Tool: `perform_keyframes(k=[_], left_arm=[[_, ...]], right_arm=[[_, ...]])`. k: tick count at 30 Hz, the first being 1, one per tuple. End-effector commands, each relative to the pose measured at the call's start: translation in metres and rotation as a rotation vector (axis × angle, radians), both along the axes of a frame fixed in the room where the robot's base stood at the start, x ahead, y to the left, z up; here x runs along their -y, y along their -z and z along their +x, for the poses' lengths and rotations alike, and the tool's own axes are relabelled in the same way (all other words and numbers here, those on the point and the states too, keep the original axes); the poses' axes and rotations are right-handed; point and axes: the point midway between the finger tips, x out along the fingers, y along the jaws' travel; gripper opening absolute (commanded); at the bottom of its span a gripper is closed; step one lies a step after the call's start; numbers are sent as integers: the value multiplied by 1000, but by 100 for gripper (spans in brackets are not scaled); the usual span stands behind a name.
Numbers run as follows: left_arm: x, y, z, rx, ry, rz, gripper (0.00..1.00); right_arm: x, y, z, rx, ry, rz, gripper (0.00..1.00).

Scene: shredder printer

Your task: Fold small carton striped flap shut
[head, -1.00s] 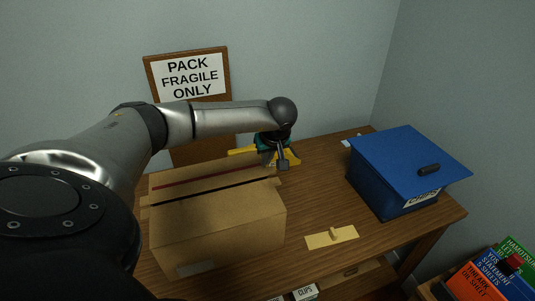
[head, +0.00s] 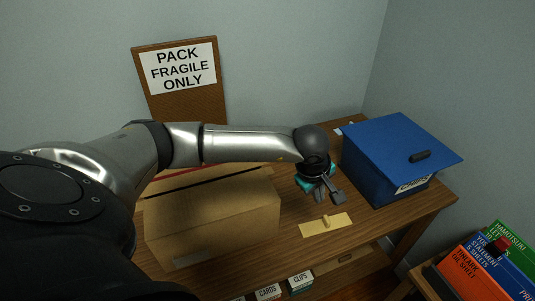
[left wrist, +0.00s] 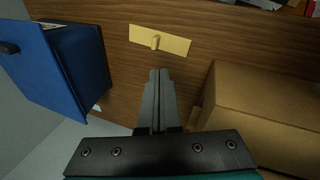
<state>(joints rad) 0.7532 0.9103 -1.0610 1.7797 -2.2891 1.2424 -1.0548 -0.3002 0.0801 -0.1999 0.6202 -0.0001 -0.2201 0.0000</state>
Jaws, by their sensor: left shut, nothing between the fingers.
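A brown cardboard carton (head: 222,222) stands on the left of the desk. Its top shows a dark line and, behind it, part of a red stripe. My left arm covers the carton's far edge, so I cannot tell how its striped flap lies. My left gripper (head: 328,198) is shut and empty, apart from the carton, to the right of it above the desk. In the left wrist view the closed fingers (left wrist: 158,76) point toward a flat yellow plate, with the carton (left wrist: 270,108) on the right. My right gripper is not in view.
A blue lidded box (head: 385,175) stands on the desk's right side. The yellow plate with a small knob (head: 326,225) lies near the front edge. A sign board (head: 153,95) leans at the wall. Books (head: 485,262) stand at lower right.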

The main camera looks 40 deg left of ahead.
Motion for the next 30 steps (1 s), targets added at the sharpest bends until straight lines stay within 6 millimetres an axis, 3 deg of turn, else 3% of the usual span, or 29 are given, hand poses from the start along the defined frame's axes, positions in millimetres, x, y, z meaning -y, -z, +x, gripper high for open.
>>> perform_keyframes(k=[1,3,6,9,12,14,17,21,24,25,28,30], left_arm=[[42,-3,7,31,-36,-160,0],[95,-17,17,63,-110,-396,0],[159,-50,29,73,-230,-738,0],[207,-95,40,45,-362,-1088,0],[234,-146,50,-17,-504,-1440,0],[241,-177,57,-72,-592,-1652,0],[234,-225,69,-182,-738,-2004,0],[192,-273,85,-380,-933,-2496,0],[144,-288,93,-540,-1051,-2850,0],[128,-288,95,566,1039,2844,0],[70,-276,95,564,859,2487,0],[30,-255,90,542,723,2244,0]], right_arm=[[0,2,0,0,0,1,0],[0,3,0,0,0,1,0],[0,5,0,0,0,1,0],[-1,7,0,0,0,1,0],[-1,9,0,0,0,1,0],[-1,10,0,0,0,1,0],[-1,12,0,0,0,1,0],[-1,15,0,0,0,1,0],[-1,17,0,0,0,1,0],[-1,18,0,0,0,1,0],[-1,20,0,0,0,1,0],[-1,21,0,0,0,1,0]])
